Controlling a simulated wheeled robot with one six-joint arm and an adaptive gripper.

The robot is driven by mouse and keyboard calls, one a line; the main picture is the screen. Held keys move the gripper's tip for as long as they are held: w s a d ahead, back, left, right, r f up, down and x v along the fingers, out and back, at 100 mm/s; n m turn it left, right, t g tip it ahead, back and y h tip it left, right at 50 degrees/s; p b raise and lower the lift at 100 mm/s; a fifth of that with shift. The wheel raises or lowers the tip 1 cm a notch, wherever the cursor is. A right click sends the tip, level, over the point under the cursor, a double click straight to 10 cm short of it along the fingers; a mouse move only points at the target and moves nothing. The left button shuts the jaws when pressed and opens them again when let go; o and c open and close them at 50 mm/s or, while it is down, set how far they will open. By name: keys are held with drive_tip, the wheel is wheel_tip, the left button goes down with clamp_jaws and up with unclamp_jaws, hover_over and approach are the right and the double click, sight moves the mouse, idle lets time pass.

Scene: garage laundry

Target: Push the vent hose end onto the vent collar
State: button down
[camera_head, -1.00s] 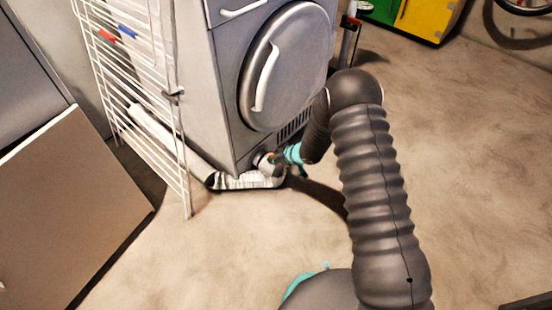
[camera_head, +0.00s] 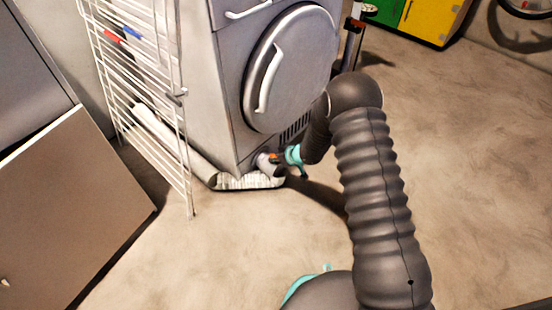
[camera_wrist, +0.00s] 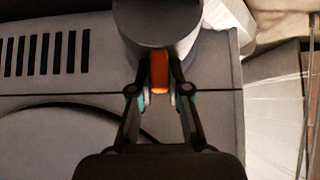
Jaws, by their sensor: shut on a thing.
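My gripper (camera_head: 281,158) is low at the dryer's bottom front corner. In the wrist view, its two fingers (camera_wrist: 160,94) are shut on an orange tab (camera_wrist: 159,72) on the vent hose end (camera_wrist: 155,22), a grey cylinder against the dryer's lower front panel. In the head view the hose end (camera_head: 266,166) is a small pale cuff at the dryer's base. The silver vent hose (camera_head: 248,182) runs from it to the left along the floor. I cannot make out the vent collar apart from the hose end, nor whether they are seated together.
The grey dryer (camera_head: 212,100) stands behind my gripper. A white drying rack (camera_head: 187,150) stands to its left, with a pale pipe (camera_head: 175,142) behind it. A brown-fronted cabinet (camera_head: 75,205) is at the left. The floor (camera_head: 210,255) in front is clear.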

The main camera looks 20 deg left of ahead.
drive_tip(key=shift+w+a+p, duration=0.25)
drive_tip(key=shift+a, duration=0.3)
drive_tip(key=shift+w+a+p, duration=0.2)
drive_tip(key=shift+a+p, duration=0.05)
drive_tip(key=shift+a, duration=0.25)
idle(2.4)
drive_tip(key=c, duration=1.1)
unclamp_jaws()
drive_tip(key=shift+o, duration=0.2)
drive_tip(key=v, duration=1.2)
